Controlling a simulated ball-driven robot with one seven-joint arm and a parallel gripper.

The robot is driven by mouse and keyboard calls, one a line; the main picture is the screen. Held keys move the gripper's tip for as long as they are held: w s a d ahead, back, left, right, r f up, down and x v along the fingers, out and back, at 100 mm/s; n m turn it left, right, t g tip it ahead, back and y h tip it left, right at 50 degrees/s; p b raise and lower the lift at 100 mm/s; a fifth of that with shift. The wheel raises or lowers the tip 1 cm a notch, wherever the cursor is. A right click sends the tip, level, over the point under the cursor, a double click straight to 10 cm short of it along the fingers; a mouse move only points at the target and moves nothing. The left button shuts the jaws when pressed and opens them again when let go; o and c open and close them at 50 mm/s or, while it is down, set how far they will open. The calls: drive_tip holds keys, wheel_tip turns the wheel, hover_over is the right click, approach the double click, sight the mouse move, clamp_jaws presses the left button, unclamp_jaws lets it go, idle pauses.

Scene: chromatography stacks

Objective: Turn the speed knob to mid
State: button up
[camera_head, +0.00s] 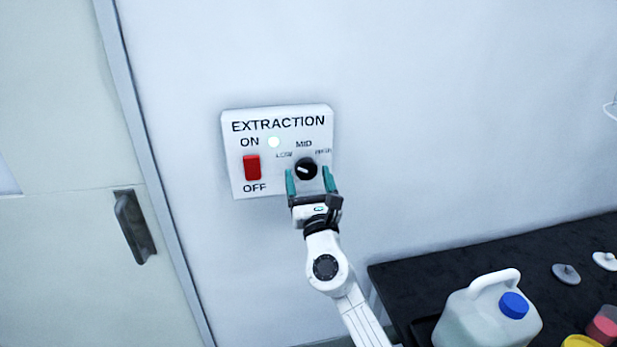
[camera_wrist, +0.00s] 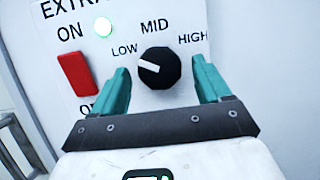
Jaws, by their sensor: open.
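The black speed knob (camera_head: 306,169) is on the white EXTRACTION panel (camera_head: 240,117) on the wall. In the wrist view the knob (camera_wrist: 158,69) has a white pointer mark aimed to the left, toward the LOW label. MID is printed above the knob and HIGH to its upper right. My gripper (camera_head: 310,178) is open, with one teal finger on each side of the knob. In the wrist view there are gaps between the fingers and the knob, so it is not gripped.
A red ON/OFF rocker switch (camera_head: 252,167) and a lit lamp (camera_head: 274,142) are left of the knob. A door with a dark handle (camera_head: 134,227) is at the left. A black bench (camera_head: 420,274) with a blue-capped jug (camera_head: 485,318) is at lower right.

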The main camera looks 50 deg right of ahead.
drive_tip(key=c, duration=1)
drive_tip(key=shift+a+m, duration=0.1)
drive_tip(key=shift+m, duration=0.3)
drive_tip(key=shift+w+a+m+g+h, duration=0.15)
drive_tip(key=shift+m+g+h, duration=0.45)
drive_tip(key=shift+m, duration=0.6)
drive_tip(key=m+g+h, duration=0.1)
drive_tip(key=m, duration=0.1)
drive_tip(key=m+g+b, duration=0.1)
drive_tip(key=m, duration=0.2)
drive_tip(key=shift+a+h, duration=0.1)
drive_tip(key=shift+h, duration=0.3)
drive_tip(key=m+g, duration=0.1)
drive_tip(key=m, duration=0.2)
drive_tip(key=m+g+b, duration=0.1)
drive_tip(key=m+g, duration=0.1)
drive_tip(key=m, duration=0.2)
drive_tip(key=shift+w+a+r+m+h, duration=0.1)
drive_tip(key=shift+w+r+m+h, duration=0.1)
drive_tip(key=shift+m+h, duration=0.1)
drive_tip(key=shift+s+m+g, duration=0.1)
drive_tip(key=shift+m+g, duration=0.2)
drive_tip(key=shift+g, duration=0.1)
